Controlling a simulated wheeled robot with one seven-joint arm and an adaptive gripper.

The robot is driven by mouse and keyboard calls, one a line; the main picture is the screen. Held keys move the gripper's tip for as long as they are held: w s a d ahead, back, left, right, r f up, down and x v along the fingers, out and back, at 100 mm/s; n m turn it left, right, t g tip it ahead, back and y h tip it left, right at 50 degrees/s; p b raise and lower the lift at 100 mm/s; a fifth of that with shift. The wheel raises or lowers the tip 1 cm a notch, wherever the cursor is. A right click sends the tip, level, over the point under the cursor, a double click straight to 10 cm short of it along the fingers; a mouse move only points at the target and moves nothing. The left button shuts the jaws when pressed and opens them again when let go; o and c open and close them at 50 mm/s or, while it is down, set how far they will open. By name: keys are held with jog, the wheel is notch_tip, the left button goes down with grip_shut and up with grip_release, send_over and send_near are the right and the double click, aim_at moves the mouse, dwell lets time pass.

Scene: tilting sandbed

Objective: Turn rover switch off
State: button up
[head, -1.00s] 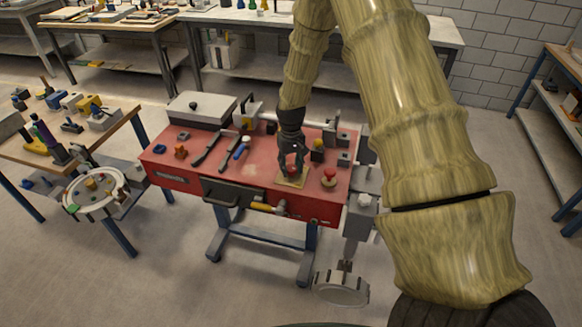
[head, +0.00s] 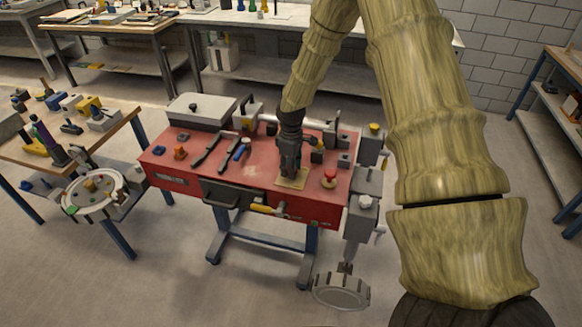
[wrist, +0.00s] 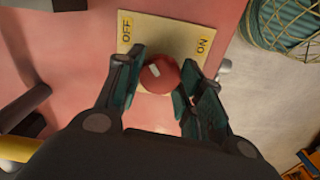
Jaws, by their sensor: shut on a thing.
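The rover switch is a round red knob (wrist: 159,74) on a pale yellow plate (wrist: 165,28), marked OFF at the left and ON at the right in the wrist view. A short white mark on the knob tilts toward the upper left, on the OFF side. My gripper (wrist: 158,82) is shut on the knob, one finger on each side. In the head view my gripper (head: 291,172) points down onto the plate (head: 292,180) on the red bench top (head: 255,165); the knob is hidden there.
A red mushroom-shaped button (head: 330,175) stands just right of the plate. Dark hand tools (head: 207,150) and a blue-handled tool (head: 241,149) lie to the left. A grey box (head: 201,108) sits at the back left. A yellow-handled tool (head: 267,209) is at the front edge.

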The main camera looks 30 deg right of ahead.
jog(key=shift+n, duration=0.6)
jog(key=o, duration=1)
jog(key=shift+r, duration=0.1)
notch_tip(320, 180, up, 12)
jog(key=shift+f, duration=0.1)
jog(key=shift+f, duration=0.1)
dwell(0.5)
